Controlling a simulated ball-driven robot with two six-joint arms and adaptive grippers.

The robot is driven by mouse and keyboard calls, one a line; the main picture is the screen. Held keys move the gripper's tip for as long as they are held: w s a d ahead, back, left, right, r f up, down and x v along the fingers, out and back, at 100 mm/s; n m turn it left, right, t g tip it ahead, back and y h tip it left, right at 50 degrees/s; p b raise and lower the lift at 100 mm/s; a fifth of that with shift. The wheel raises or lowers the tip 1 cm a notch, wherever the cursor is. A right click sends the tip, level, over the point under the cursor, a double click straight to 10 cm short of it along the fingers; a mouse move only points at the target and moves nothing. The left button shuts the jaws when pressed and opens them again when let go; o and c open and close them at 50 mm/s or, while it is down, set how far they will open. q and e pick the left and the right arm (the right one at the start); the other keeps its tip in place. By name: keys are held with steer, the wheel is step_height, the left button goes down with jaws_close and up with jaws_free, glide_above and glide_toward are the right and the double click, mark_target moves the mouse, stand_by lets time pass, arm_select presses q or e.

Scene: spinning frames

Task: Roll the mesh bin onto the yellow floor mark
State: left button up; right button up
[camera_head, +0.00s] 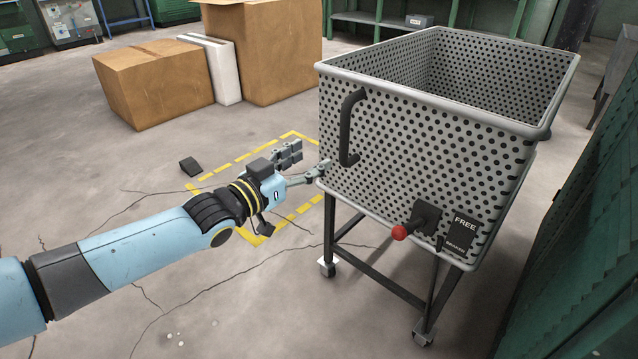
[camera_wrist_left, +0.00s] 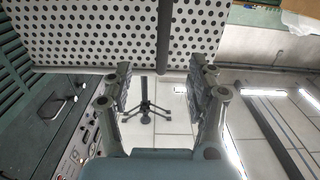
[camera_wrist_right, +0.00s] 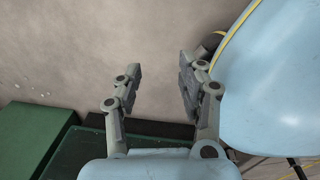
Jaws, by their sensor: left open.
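The grey perforated mesh bin (camera_head: 400,155) stands upright on a dark wheeled frame right of centre in the head view. A black vertical handle (camera_head: 346,130) is on its near wall; it also shows as a dark bar in the left wrist view (camera_wrist_left: 165,40). A red-knobbed lever (camera_head: 400,232) sits low on that wall beside a plate reading FREE. The yellow dashed floor mark (camera_head: 206,177) lies left of the bin, partly hidden by my left arm. My left gripper (camera_head: 313,158) is open and empty, just left of the handle. My right gripper (camera_wrist_right: 160,68) is open and empty.
Cardboard boxes (camera_head: 155,85) and a white panel (camera_head: 222,70) stand behind the mark. A small dark block (camera_head: 190,166) lies at the mark's left edge. Green cabinets (camera_head: 590,200) stand close on the right. Cracked floor at the front left is clear.

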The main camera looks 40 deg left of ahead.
mark_target(341, 138)
arm_select(q)
steer(key=w+b, duration=0.4)
steer(key=w, duration=0.1)
steer(key=w+b, duration=0.2)
steer(key=shift+w+f, duration=0.2)
steer(key=shift+f, duration=0.05)
steer(key=shift+w+r, duration=0.1)
steer(key=shift+w, duration=0.15)
arm_select(e)
steer(key=w, duration=0.9)
arm_select(q)
steer(key=w+p, duration=0.2)
steer(key=w, duration=0.1)
steer(key=shift+d+r, duration=0.1)
steer(key=shift+r, duration=0.1)
steer(key=shift+w+d+f, duration=0.1)
steer(key=shift+w+f, duration=0.1)
steer(key=shift+w, duration=0.4)
arm_select(e)
steer(key=s+f, duration=0.2)
steer(key=s, duration=0.5)
steer(key=shift+d+f, duration=0.2)
steer(key=shift+d, duration=0.25)
arm_select(q)
jaws_close()
